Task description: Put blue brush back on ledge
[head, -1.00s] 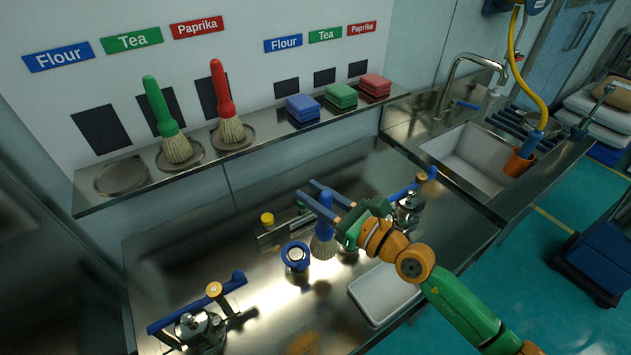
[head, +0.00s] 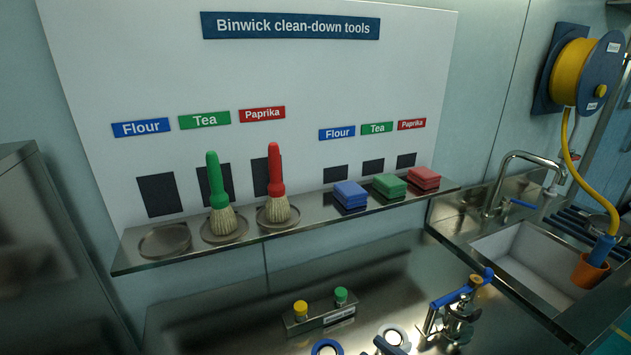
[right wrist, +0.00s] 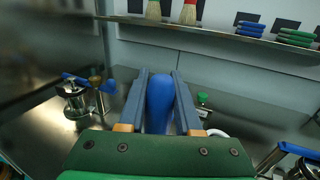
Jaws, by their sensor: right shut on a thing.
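In the right wrist view my right gripper (right wrist: 160,73) is shut on the blue brush (right wrist: 159,104), with its blue handle between the two fingers. The brush's bristles are hidden there, and I cannot make out the brush in the head view. The steel ledge (head: 305,222) runs along the wall below the labels. Its left round dish (head: 165,240), under the blue Flour label (head: 141,127), is empty. The green brush (head: 219,192) and red brush (head: 276,185) stand upright, bristles down, in the dishes to its right. My left gripper is not in view.
Blue (head: 349,195), green (head: 390,186) and red pads (head: 424,178) lie on the ledge's right part. Below are a small rack with yellow and green caps (head: 321,318) and a clamp with a blue handle (head: 460,305). A sink (head: 530,260) is at right.

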